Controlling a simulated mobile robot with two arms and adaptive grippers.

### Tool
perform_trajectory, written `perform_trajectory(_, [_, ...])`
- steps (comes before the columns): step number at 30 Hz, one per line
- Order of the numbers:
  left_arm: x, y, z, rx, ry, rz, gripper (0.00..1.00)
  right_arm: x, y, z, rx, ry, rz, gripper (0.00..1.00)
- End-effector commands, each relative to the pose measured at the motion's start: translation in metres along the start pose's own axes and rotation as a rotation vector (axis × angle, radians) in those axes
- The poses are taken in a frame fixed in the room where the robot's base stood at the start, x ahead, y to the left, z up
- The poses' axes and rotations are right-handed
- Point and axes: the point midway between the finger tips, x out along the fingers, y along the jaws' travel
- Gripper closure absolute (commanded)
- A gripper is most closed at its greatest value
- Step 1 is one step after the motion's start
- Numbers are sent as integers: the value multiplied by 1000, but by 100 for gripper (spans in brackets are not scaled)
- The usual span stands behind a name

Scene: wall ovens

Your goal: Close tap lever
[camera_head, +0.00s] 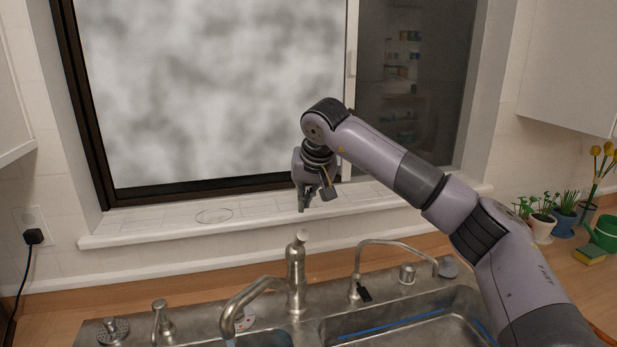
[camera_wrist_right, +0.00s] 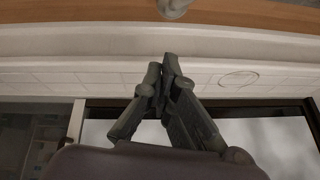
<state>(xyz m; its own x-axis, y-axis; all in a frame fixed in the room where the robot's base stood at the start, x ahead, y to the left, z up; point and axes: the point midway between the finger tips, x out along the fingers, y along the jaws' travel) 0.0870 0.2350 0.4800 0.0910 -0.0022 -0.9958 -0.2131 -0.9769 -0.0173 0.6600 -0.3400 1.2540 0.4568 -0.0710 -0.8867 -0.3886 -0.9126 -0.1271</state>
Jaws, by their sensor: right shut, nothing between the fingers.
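The metal tap (camera_head: 296,275) stands behind the sink, with its spout reaching to the front left. Something bluish, perhaps water, shows just under the spout's end at the bottom edge. A rounded metal piece, probably this tap top, shows at the top edge of the right wrist view (camera_wrist_right: 174,8). My right gripper (camera_head: 303,207) is shut and empty, pointing down above the lever and apart from it. Its fingertips meet in the right wrist view (camera_wrist_right: 169,62). My left gripper is not in view.
The window sill (camera_head: 220,222) runs behind the tap. A thin curved second faucet (camera_head: 395,246) stands right of it, and a soap pump (camera_head: 160,318) left. The sink basin (camera_head: 420,332) is in front.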

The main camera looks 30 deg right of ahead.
Motion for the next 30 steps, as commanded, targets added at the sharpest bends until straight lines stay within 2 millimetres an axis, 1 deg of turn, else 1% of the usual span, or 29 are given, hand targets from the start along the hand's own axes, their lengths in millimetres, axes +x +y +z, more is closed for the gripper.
perform_trajectory(1, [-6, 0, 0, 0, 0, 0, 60, 4, 0, 3, -3, -3, 1, 100])
perform_trajectory(6, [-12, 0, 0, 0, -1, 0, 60, 8, 0, 24, -3, -1, -1, 100])
perform_trajectory(12, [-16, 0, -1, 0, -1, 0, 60, 12, 0, 37, 0, 0, -1, 100])
perform_trajectory(24, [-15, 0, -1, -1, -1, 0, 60, 13, -1, 39, 0, 1, -2, 100])
perform_trajectory(26, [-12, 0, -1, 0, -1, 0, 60, 14, 0, 40, 0, 7, -3, 100])
perform_trajectory(30, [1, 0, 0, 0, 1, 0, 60, 20, 0, 40, -2, 43, -11, 100])
